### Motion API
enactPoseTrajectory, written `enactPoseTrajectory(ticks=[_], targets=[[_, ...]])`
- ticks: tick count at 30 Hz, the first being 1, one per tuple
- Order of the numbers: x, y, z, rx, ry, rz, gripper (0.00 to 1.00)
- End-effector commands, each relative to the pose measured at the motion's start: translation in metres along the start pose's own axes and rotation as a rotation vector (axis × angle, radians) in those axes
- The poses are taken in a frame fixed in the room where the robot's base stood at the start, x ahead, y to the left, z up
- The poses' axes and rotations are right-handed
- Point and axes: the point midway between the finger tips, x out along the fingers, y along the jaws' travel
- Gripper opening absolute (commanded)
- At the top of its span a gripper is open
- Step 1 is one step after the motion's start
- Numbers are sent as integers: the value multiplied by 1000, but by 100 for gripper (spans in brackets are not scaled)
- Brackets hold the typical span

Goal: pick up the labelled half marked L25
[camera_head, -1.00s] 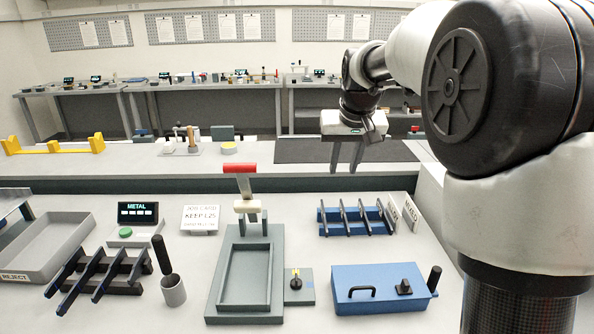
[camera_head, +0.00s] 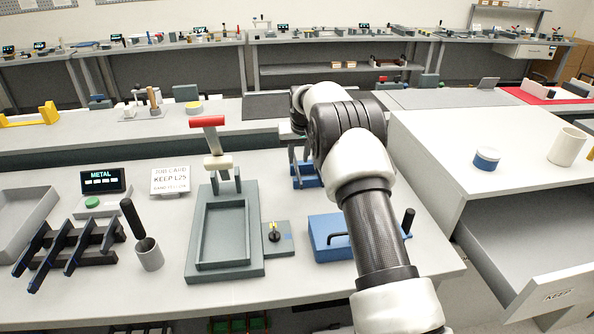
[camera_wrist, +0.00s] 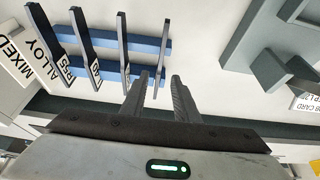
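The blue rack (camera_wrist: 152,47) holds several dark bar-shaped halves in the wrist view. Small white labels sit on some of their ends; one label (camera_wrist: 66,65) seems to end in 5, and others are too small to read. I cannot tell which half is marked L25. My gripper (camera_wrist: 159,78) is open and empty, its two fingers apart, near the rack's rightmost bar (camera_wrist: 160,48). In the head view my arm hides much of the rack (camera_head: 306,176), and my gripper (camera_head: 299,158) is at it. Whether the fingers touch a bar is unclear.
A card reading KEEP L25 (camera_head: 171,181) stands beside the METAL display (camera_head: 102,181). A grey fixture with a red-handled lever (camera_head: 207,122) stands left of the rack. A blue box (camera_head: 322,228) is in front. A black rack (camera_head: 70,248) and an open drawer (camera_head: 540,300) flank the scene.

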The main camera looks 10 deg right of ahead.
Motion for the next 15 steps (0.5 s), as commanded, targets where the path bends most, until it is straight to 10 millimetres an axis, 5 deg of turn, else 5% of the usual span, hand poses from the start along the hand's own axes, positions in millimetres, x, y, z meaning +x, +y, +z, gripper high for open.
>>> enactPoseTrajectory(ticks=[15], targets=[[58,2,-2,1,-1,0,28]])
